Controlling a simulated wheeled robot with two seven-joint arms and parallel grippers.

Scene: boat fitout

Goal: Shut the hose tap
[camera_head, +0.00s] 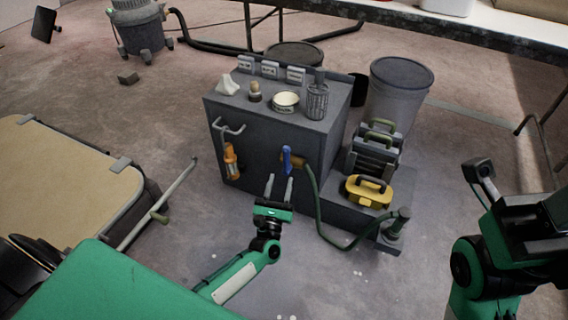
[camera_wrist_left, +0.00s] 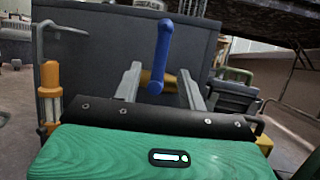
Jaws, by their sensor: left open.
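The hose tap has a blue lever (camera_head: 287,161) on a brass body (camera_head: 299,160), on the front face of a dark grey cabinet (camera_head: 252,150). The lever stands close to upright. A green hose (camera_head: 317,205) runs down from the tap. My left gripper (camera_head: 280,180) is open and empty, just below and in front of the lever. In the left wrist view the blue lever (camera_wrist_left: 162,52) appears between the two fingers, with the brass part (camera_wrist_left: 171,83) behind its lower end. I cannot tell whether the fingers touch it. My right arm is at the right edge; its fingers do not show.
An orange lamp-like tool (camera_head: 231,162) hangs under a hook left of the tap. A yellow case (camera_head: 367,191) sits on the low step to the right. Small items, including a mesh cup (camera_head: 317,101), stand on the cabinet top. The floor before the cabinet is mostly clear.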

